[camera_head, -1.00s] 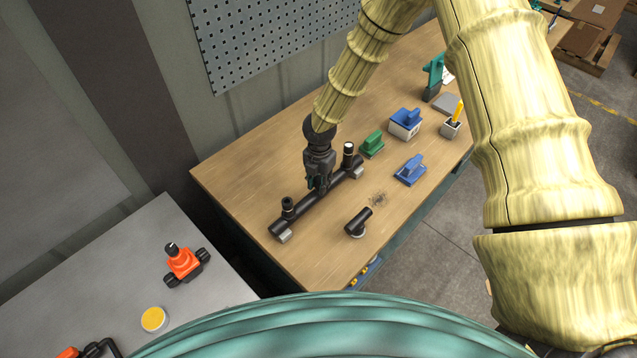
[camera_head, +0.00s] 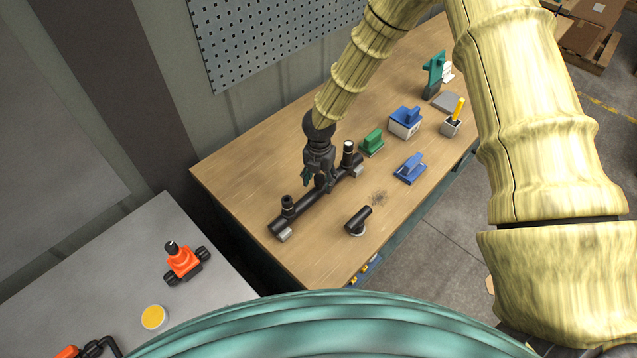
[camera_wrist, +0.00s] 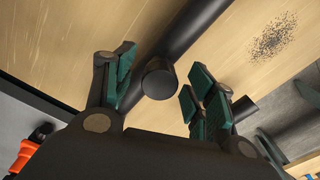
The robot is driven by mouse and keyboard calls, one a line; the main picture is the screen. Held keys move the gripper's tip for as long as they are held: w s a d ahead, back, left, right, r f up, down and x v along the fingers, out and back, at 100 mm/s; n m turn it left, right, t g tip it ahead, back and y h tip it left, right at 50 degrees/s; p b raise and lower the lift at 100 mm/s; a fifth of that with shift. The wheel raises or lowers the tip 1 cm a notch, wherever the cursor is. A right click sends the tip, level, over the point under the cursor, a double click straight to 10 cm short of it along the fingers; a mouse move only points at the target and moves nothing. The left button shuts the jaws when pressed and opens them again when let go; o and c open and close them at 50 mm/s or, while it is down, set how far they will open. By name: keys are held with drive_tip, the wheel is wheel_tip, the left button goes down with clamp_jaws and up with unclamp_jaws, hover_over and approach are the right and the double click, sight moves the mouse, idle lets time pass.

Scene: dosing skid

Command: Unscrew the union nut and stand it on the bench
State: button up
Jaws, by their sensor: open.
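A black pipe manifold (camera_head: 300,212) lies along the wooden bench (camera_head: 246,170). Three short branches rise from it. My gripper (camera_head: 318,182) is over the middle branch with its fingers pointing down. In the wrist view, my gripper (camera_wrist: 165,84) is open, with its green-padded fingers on either side of the round black top of the middle branch (camera_wrist: 158,80). Clear gaps show between the pads and this top. I cannot tell whether it is the union nut or the bare branch end. The manifold pipe also runs behind it in the wrist view (camera_wrist: 196,28).
A black fitting (camera_head: 359,220) lies in front of the manifold. Green (camera_head: 373,142) and blue (camera_head: 409,169) blocks stand to the right. Bare bench lies behind and left of the manifold.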

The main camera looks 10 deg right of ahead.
drive_tip(key=shift+r, duration=3.15)
drive_tip(key=shift+c, duration=0.4)
